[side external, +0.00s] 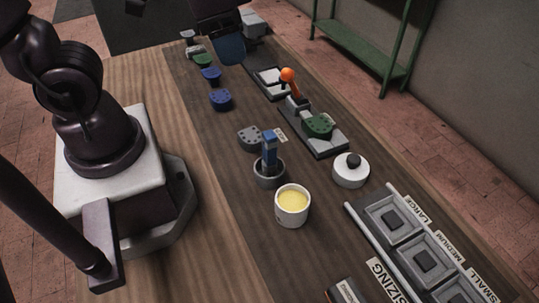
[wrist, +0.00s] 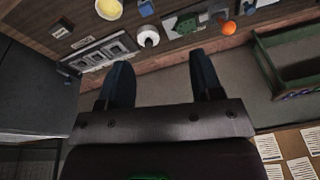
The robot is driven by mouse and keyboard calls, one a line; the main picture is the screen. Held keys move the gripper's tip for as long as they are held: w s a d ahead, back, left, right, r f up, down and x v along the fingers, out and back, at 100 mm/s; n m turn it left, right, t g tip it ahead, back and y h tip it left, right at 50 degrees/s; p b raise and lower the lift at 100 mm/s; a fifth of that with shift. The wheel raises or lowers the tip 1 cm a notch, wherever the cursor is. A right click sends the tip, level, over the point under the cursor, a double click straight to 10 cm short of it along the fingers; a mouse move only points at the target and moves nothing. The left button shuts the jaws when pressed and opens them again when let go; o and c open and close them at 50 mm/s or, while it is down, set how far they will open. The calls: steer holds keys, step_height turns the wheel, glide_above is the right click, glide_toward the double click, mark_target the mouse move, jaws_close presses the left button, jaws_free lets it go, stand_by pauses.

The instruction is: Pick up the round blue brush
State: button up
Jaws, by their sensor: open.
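The blue brush (side external: 269,150) stands upright in a round grey cup (side external: 268,179) near the middle of the bench; its lower end is hidden inside the cup. In the wrist view a small part of a blue object, likely the brush (wrist: 146,8), shows at the top edge. My gripper (wrist: 162,75) is open, with two dark blue fingers apart and nothing between them.
A cream pot with yellow contents (side external: 292,203) stands right beside the cup. A grey disc (side external: 250,138) lies behind it. A press with an orange knob (side external: 288,75), a white lidded jar (side external: 351,170) and a sizing tray (side external: 405,240) are to the right. Blue discs (side external: 220,99) lie farther back.

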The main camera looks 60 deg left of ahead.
mark_target(269, 145)
steer(key=w+d+f+m+g, duration=0.1)
steer(key=f+m, duration=0.2)
steer(key=m, duration=0.1)
steer(key=w+d+f+m+g, duration=0.1)
steer(key=w+f+m, duration=0.1)
steer(key=f+m, duration=0.1)
steer(key=w+d+f+m+g+y, duration=0.1)
steer(key=d+f+m, duration=0.1)
steer(key=m, duration=0.3)
steer(key=shift+w+f, duration=0.35)
steer(key=shift+f, duration=0.55)
steer(key=m, duration=0.1)
steer(key=w+m, duration=0.1)
steer(key=m, duration=0.1)
steer(key=shift+d+m, duration=0.15)
steer(key=shift+m, duration=0.15)
steer(key=f, duration=0.4)
steer(key=a+f, duration=0.1)
steer(key=f, duration=0.7)
steer(key=shift+s+a+f, duration=0.15)
steer(key=shift+a+f, duration=0.1)
steer(key=shift+f, duration=0.1)
steer(key=c, duration=1)
steer(key=shift+r, duration=0.1)
step_height(269, 145, up, 10)
steer(key=shift+f, duration=0.1)
